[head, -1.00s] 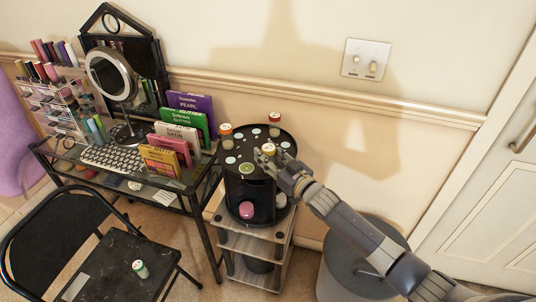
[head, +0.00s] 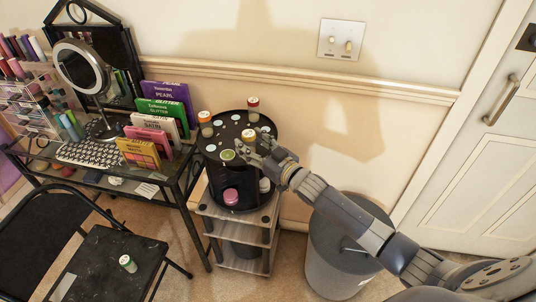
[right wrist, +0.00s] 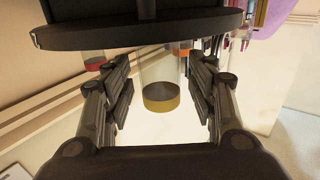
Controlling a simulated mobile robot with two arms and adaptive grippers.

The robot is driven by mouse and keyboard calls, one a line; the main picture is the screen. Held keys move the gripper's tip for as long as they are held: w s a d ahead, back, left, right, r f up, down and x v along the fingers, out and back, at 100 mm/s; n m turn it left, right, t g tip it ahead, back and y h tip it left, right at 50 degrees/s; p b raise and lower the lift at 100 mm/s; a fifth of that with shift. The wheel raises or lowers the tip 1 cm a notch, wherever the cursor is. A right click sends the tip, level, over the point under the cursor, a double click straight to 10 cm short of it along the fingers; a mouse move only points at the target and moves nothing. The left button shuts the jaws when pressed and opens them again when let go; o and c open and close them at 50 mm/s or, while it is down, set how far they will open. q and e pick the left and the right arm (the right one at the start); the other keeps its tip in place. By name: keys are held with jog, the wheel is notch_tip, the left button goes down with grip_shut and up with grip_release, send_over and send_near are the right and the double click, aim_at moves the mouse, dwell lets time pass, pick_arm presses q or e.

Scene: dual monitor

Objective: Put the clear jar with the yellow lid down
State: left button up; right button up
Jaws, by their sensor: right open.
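The clear jar with the yellow lid (head: 248,135) stands upright on the top disc of a black round carousel (head: 212,157). In the right wrist view, which is upside down, the jar's clear body and yellow lid (right wrist: 161,103) show between my fingers. My right gripper (head: 258,150) is at the jar, at the right front of the disc. In the right wrist view its fingers (right wrist: 160,72) are spread, one on each side of the jar, with a visible gap on both sides. My left gripper is not in view.
A pink-lidded jar (head: 231,196) is on the lower tier. A grey bin (head: 330,262) stands right, below my arm.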

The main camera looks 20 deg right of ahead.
jog(key=v, duration=1)
jog(key=shift+s+b, duration=0.2)
jog(key=shift+b, duration=0.1)
jog(key=shift+r, duration=0.1)
jog(key=s+d+f+m+g+h, duration=0.15)
jog(key=s+f, duration=0.25)
jog(key=f, duration=0.8)
jog(key=s+d+f+g+h, duration=0.25)
jog(key=s+f, duration=0.25)
jog(key=f, duration=0.7)
jog(key=s+d+f+m+g+h, duration=0.1)
jog(key=s+d+f+g+h, duration=0.2)
jog(key=f, duration=0.9)
jog(key=s+a+f+g, duration=0.2)
jog(key=s+f, duration=0.4)
jog(key=s, duration=0.6)
jog(key=s+a+f+g, duration=0.3)
jog(key=s+f, duration=0.3)
jog(key=s, duration=0.6)
jog(key=s+a+f+g, duration=0.2)
jog(key=s+f, duration=0.5)
jog(key=s, duration=0.6)
jog(key=shift+a+n+g+y, duration=0.25)
jog(key=shift+n+g+y, duration=0.1)
jog(key=shift+g, duration=0.55)
